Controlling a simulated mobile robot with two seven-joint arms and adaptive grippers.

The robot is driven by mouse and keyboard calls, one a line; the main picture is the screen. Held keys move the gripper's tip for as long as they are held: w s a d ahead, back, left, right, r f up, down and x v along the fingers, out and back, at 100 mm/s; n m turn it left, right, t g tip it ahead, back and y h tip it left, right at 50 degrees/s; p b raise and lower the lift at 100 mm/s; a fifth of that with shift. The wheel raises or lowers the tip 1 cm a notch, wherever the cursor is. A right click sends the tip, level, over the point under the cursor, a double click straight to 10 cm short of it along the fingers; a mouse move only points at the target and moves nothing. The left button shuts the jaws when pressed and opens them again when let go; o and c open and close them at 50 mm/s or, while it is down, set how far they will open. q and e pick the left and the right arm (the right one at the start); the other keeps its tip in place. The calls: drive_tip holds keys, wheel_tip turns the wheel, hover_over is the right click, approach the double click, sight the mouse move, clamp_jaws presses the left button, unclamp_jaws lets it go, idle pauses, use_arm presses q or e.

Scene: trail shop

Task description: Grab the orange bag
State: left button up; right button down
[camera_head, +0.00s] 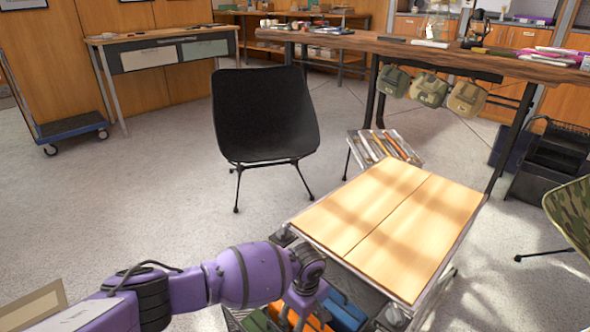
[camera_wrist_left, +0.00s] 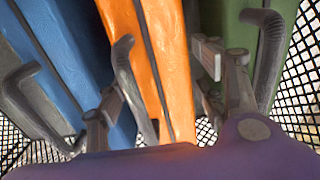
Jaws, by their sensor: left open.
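The orange bag (camera_head: 314,323) stands in a low rack beside the wooden-topped table in the head view, partly covered by my left gripper (camera_head: 293,315). It fills the middle of the left wrist view (camera_wrist_left: 172,62), with a grey curved strap or handle (camera_wrist_left: 126,66) along its left side. My left gripper (camera_wrist_left: 160,82) is open, with one finger on each side of the orange bag's upper part. I cannot tell whether the fingers touch it. My right gripper is not in view.
Blue bags (camera_wrist_left: 62,50) stand left of the orange one and a green bag (camera_wrist_left: 236,20) right, all close. Black mesh (camera_wrist_left: 300,80) walls them in. The wooden tabletop (camera_head: 395,230) is bare. A black chair (camera_head: 262,115) stands behind; the floor (camera_head: 150,200) left is clear.

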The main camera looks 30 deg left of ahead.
use_arm(q)
drive_tip(key=shift+w+f, duration=0.15)
drive_tip(key=shift+f, duration=0.3)
drive_tip(key=shift+r, duration=0.15)
drive_tip(key=c, duration=1.3)
drive_tip(key=shift+c, duration=0.2)
